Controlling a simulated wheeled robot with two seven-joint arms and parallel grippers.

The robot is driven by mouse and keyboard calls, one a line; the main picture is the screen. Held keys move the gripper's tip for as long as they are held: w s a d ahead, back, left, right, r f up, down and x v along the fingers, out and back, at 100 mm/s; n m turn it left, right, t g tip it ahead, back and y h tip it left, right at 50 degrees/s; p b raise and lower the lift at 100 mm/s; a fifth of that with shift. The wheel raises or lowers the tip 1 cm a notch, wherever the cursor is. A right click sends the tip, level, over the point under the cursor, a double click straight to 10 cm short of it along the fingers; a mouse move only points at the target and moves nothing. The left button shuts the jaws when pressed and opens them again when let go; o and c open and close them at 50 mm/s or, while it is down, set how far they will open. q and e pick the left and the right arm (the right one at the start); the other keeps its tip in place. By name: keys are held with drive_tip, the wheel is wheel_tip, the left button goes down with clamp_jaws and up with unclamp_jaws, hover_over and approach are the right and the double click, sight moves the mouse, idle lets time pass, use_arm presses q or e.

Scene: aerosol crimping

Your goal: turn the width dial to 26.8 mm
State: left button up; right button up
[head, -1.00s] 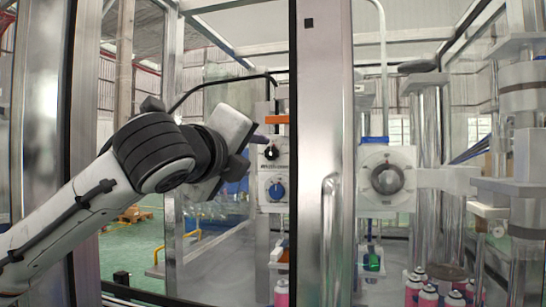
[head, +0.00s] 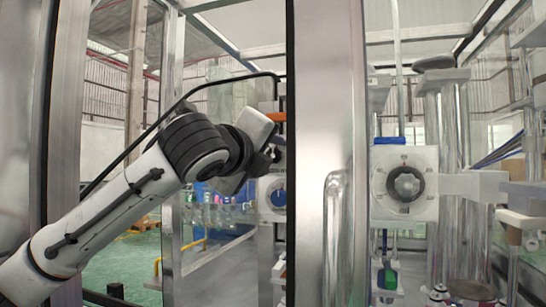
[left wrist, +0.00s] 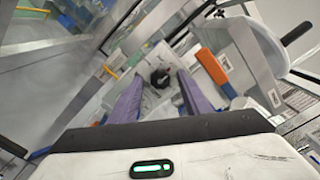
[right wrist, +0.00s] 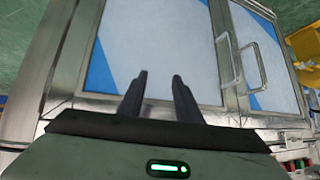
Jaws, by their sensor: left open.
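A small black dial (left wrist: 160,78) on a light panel shows in the left wrist view, between the tips of my left gripper (left wrist: 160,73). The purple-grey fingers stand apart on either side of it; I cannot tell whether they touch it. In the head view my left gripper (head: 264,150) is at the panel's upper part and largely hides that dial. No readout or scale is legible. My right gripper (right wrist: 160,75) has its dark fingers apart with nothing between them, facing a metal cabinet door.
An orange block (left wrist: 213,66) is beside the black dial. A metal post (head: 327,120) stands right of the panel. Beyond it is a large round dial (head: 405,184). The cabinet handle (right wrist: 228,60) is right of my right gripper.

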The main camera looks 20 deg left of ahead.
use_arm(q)
drive_tip(key=c, duration=1)
drive_tip(key=shift+c, duration=0.2)
drive_tip(key=shift+n, duration=0.3)
drive_tip(key=n+p, duration=0.1)
drive_tip(key=n, duration=0.3)
drive_tip(key=shift+n, duration=2.1)
drive_tip(key=o, duration=1)
drive_tip(key=shift+o, duration=0.2)
